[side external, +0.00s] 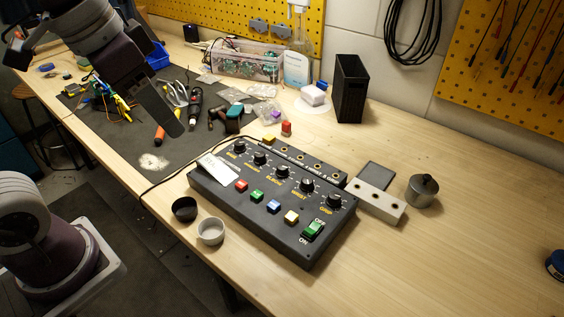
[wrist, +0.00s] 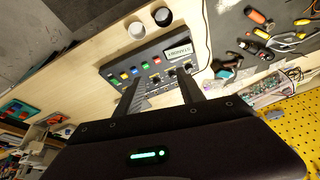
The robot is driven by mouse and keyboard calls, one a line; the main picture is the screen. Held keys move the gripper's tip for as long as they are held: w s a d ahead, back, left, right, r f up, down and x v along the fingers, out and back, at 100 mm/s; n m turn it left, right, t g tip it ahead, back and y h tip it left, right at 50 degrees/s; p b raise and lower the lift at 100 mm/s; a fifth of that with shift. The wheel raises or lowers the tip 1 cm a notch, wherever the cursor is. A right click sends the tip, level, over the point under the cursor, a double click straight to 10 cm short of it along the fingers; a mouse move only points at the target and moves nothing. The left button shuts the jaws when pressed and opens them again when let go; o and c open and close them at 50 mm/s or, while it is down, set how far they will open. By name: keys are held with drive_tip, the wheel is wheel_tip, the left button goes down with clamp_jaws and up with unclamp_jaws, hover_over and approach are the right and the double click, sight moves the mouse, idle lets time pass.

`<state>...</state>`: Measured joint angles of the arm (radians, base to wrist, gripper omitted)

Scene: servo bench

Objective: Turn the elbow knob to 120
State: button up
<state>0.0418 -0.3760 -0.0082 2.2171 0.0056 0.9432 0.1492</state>
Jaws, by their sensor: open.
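The black control box (side external: 273,221) lies on the bench with a row of black knobs along its upper side. The elbow knob (side external: 281,172) is the middle one; its pointer is too small to read. The box also shows in the wrist view (wrist: 110,70), beyond my fingers, with a small display (wrist: 179,50) that seems to read STANDBY. A green rocker switch (side external: 313,230) sits at its near right corner. My gripper (side external: 170,118) is high over the bench, left of the box and clear of it. In the wrist view its fingers (wrist: 160,92) are apart with nothing held between them.
A black cup (side external: 185,209) and a pale cup (side external: 210,231) stand left of the box. A white block with holes (side external: 377,202) and a metal cylinder (side external: 422,190) are to its right. Tools lie on the dark mat (side external: 120,140). The bench's right side is mostly clear.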

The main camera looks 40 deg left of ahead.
drive_tip(key=w+d+f+m+g, duration=0.1)
drive_tip(key=w+m, duration=0.1)
drive_tip(key=w, duration=0.4)
drive_tip(key=m+g, duration=0.3)
drive_tip(key=m, duration=0.1)
hover_over(281, 166)
wheel_tip(281, 166, down, 12)
drive_tip(key=shift+d+f, duration=0.1)
wheel_tip(281, 166, down, 7)
clamp_jaws()
